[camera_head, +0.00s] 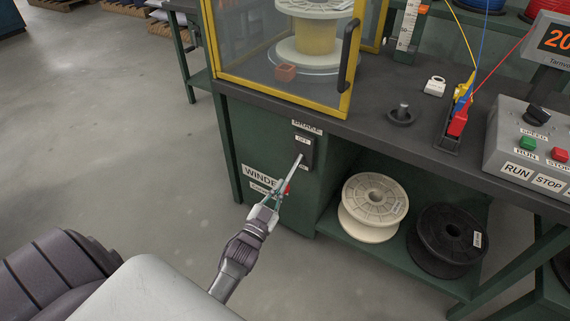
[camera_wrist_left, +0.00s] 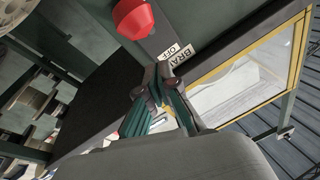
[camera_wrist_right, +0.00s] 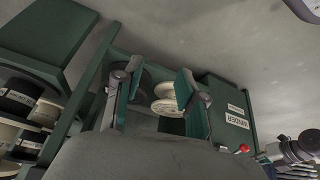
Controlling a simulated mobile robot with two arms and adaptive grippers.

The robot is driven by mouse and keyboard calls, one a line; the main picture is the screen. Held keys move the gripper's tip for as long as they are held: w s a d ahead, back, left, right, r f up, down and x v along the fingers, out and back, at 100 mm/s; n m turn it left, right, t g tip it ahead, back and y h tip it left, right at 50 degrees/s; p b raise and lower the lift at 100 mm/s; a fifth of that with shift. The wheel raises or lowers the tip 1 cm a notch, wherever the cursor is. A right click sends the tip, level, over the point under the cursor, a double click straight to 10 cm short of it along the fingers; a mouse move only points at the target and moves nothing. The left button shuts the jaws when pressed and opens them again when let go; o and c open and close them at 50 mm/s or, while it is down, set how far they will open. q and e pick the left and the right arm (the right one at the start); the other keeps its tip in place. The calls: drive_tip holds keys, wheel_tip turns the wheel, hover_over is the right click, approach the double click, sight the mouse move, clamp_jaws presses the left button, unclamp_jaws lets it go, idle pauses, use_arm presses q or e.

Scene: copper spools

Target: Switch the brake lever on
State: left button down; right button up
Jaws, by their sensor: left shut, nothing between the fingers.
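The brake lever is a pale rod (camera_head: 296,170) with a red knob (camera_head: 287,188), on a dark plate (camera_head: 306,150) on the front of the green winder cabinet. It slants down from the plate. An OFF label is at the plate's top; a lower label is mostly hidden. My left gripper (camera_head: 274,197) is shut and empty, just beside the knob. In the left wrist view, the red knob (camera_wrist_left: 133,18) is up left of the closed fingertips (camera_wrist_left: 155,74); contact cannot be told. My right gripper (camera_wrist_right: 158,72) is open and empty; the knob (camera_wrist_right: 243,149) shows lower right in its view.
A yellow-framed guard (camera_head: 281,91) with a dark handle stands on the bench above the lever. A cream spool (camera_head: 374,200) and a black spool (camera_head: 447,240) stand on the lower shelf at right. Open floor (camera_head: 120,150) lies to the left.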

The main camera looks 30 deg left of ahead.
use_arm(q)
drive_tip(key=shift+t, duration=0.7)
drive_tip(key=f+b, duration=0.4)
drive_tip(key=b, duration=0.1)
drive_tip(key=shift+w, duration=0.2)
use_arm(e)
drive_tip(key=w+a+r+t+y, duration=0.2)
drive_tip(key=w+a+r+t, duration=0.1)
drive_tip(key=w+r+t, duration=0.3)
drive_tip(key=w+a+r+t+y, duration=0.2)
drive_tip(key=w+r+t, duration=0.4)
drive_tip(key=r, duration=0.5)
drive_tip(key=shift+a+r+n+t, duration=0.25)
drive_tip(key=shift+a+n+t, duration=0.15)
drive_tip(key=shift+t, duration=0.5)
use_arm(q)
drive_tip(key=shift+f, duration=0.15)
